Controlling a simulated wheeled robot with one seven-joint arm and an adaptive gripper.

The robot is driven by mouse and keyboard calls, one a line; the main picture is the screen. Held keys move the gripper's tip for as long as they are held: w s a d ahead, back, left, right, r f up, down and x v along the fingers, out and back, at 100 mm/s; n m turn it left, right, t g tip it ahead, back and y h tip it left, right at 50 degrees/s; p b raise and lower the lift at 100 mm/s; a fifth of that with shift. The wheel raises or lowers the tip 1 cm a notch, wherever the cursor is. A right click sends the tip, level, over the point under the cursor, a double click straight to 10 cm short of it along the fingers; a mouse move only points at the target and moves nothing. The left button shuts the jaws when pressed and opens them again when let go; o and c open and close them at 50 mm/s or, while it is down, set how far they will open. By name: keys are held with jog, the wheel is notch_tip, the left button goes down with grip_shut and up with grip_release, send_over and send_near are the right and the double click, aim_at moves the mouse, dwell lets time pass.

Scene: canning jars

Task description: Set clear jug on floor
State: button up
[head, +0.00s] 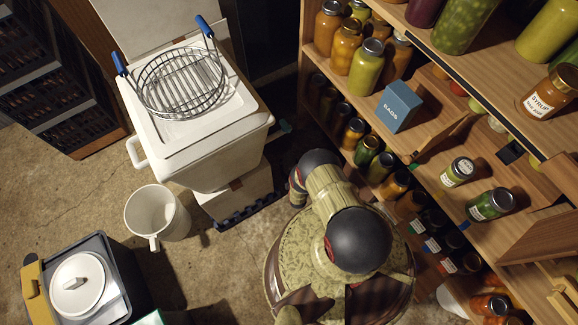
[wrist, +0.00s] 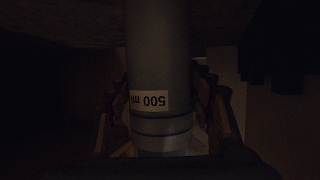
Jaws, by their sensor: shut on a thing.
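In the dark wrist view, a grey, smooth-sided cylinder with a white label reading "500 ml" upside down, which I take to be the clear jug (wrist: 160,50), fills the middle. Its lower end shows bands and a paler part. My gripper (wrist: 164,95) has one finger on each side of it and is shut on it. Any handle or spout is not seen. In the head view my arm hides the gripper and the held jug. What lies under the jug is too dark to tell.
A white jug (head: 157,215) stands on the concrete floor (head: 60,190), left of a white cooler (head: 195,140) with a wire basket (head: 183,82) on top. A grey bin (head: 120,275) is at the lower left. Wooden shelves (head: 440,110) with jars line the right.

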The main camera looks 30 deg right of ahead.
jog(key=shift+f, duration=0.55)
jog(key=shift+r, duration=0.15)
jog(key=o, duration=1.2)
jog(key=shift+s+a, duration=0.1)
